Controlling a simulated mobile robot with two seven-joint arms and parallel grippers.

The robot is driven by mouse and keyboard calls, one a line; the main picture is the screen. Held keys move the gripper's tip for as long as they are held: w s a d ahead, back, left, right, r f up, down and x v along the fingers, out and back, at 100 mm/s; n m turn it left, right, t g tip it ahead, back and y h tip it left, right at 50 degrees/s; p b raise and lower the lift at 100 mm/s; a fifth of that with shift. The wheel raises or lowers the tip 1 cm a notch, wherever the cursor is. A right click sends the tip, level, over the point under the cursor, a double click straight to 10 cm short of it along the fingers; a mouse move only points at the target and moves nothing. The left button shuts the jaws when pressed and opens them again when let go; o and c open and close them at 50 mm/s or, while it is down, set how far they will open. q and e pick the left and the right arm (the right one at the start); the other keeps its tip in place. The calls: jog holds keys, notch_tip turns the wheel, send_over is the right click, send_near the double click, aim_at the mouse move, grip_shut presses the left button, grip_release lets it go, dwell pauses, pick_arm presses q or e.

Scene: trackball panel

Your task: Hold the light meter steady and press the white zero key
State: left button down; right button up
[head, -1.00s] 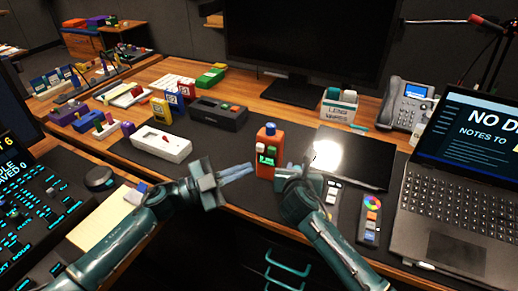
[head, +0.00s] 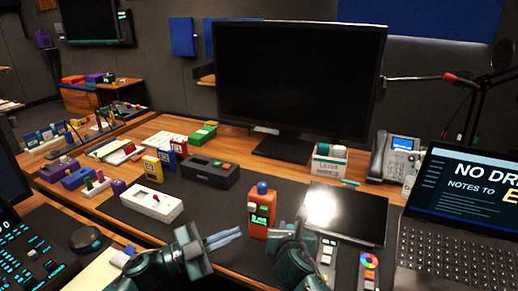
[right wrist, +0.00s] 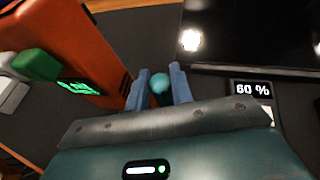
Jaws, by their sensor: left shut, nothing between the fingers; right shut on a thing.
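The light meter appears to be the orange upright device (head: 259,214) with a blue top and a lit green display, standing on the dark desk mat. In the right wrist view its orange body (right wrist: 75,45) is at the left, with a green key (right wrist: 35,65) and a white key (right wrist: 12,95) sticking out. My left gripper (head: 224,238) is shut and empty, in front and left of the meter. My right gripper (head: 301,218) is just right of the meter. In the right wrist view its fingers (right wrist: 160,88) are shut on a small teal rounded thing (right wrist: 160,82), close beside the orange body.
A dark glossy tablet (head: 345,210) lies right of the meter, with a remote with a colour wheel (head: 369,275) in front. A laptop (head: 460,240) stands at the right. A white box (head: 152,203) and a black box (head: 210,172) are left. A monitor (head: 297,80) stands behind.

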pick_arm(q)
jog(key=s+a+r, duration=0.1)
jog(key=s+a, duration=0.2)
jog(key=a, duration=0.3)
jog(key=shift+s+a+r, duration=0.2)
jog(key=shift+a+r, duration=0.15)
jog(key=shift+a, duration=0.05)
